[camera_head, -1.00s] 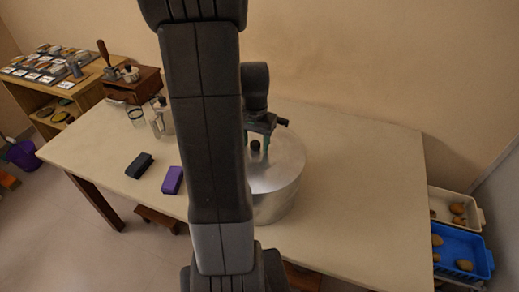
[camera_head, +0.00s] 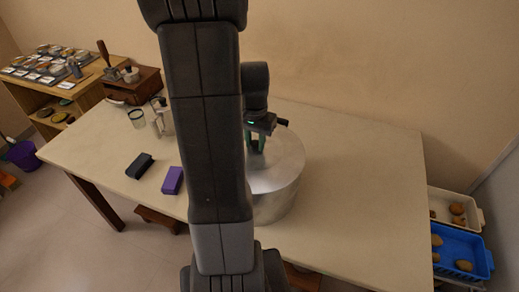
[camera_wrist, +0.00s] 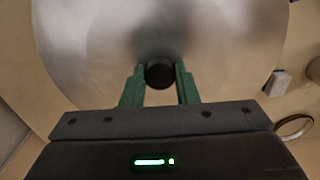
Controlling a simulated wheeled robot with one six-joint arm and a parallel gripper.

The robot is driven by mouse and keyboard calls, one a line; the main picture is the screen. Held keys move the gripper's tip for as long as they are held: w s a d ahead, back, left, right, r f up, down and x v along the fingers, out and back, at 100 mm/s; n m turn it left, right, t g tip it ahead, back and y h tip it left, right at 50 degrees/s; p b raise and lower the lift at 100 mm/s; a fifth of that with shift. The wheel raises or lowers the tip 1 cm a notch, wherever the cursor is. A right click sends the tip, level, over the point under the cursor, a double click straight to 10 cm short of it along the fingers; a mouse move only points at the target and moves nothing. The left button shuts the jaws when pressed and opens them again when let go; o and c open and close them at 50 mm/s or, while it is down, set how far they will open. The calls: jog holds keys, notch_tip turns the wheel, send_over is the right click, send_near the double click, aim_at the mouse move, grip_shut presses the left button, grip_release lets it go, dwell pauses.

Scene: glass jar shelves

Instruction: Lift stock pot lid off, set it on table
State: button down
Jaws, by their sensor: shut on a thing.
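The stock pot (camera_head: 272,203) is a large silver metal pot standing on the table (camera_head: 345,190). Its round silver lid (camera_head: 285,160) sits on top, partly hidden behind my arm in the head view. The lid also fills much of the wrist view (camera_wrist: 85,55). The lid's black knob (camera_wrist: 160,73) is between the green fingers of my gripper (camera_wrist: 160,76) in the wrist view. My gripper (camera_head: 257,146) is shut on the knob from above in the head view. I cannot see a gap between the lid and the pot.
A black block (camera_head: 139,166) and a purple block (camera_head: 172,181) lie on the table left of the pot. Glass jars (camera_head: 137,117) and a wooden grinder box (camera_head: 131,87) stand at the back left. The table right of the pot is clear. Blue (camera_head: 462,252) and white crates (camera_head: 470,211) stand beyond it.

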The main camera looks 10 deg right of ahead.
jog(key=shift+r, duration=0.3)
jog(key=shift+r+p, duration=1.75)
jog(key=shift+r, duration=0.25)
